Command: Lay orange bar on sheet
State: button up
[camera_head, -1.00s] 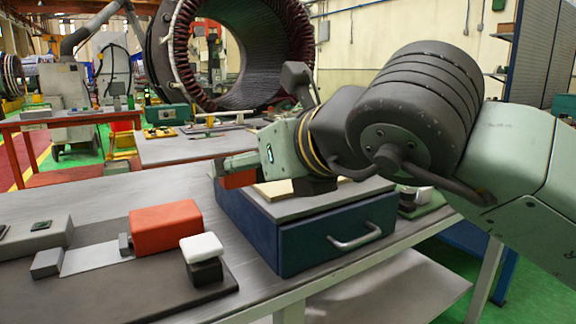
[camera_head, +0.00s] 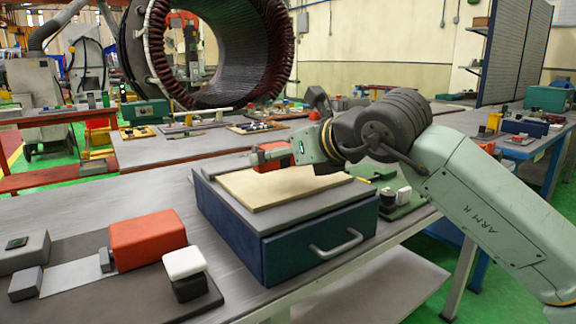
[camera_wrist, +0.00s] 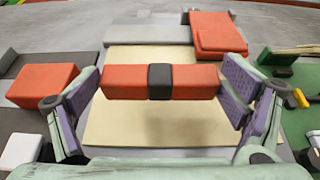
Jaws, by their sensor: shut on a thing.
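The orange bar (camera_wrist: 119,82) has a black band around its middle. My gripper (camera_wrist: 161,83) is shut on the bar's two ends with its purple-padded fingers. In the head view the bar (camera_head: 272,156) shows between the fingers, at the far side of the sheet, and it appears to be held above it. The sheet (camera_head: 265,188) is a flat tan rectangle on top of a blue drawer box (camera_head: 318,240). In the wrist view the sheet (camera_wrist: 155,125) lies bare below the bar, which hides part of it.
A large orange block (camera_head: 148,240), a white-topped black block (camera_head: 184,265) and grey blocks lie on a dark mat at left. Another orange-red block (camera_wrist: 218,33) lies beyond the sheet in the wrist view. A green tray (camera_head: 402,207) with small items stands to the right.

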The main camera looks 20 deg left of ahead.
aim_at(288, 167)
jog(key=shift+w, duration=0.4)
jog(key=shift+w+f+p, duration=0.15)
jog(key=shift+f+p, duration=0.15)
jog(key=shift+f, duration=1.5)
jog(key=shift+f, duration=0.15)
jog(key=o, duration=1)
jog(key=b+v, duration=0.1)
jog(key=v, duration=1.1)
jog(key=shift+r, duration=0.25)
jog(key=shift+d+f, duration=0.1)
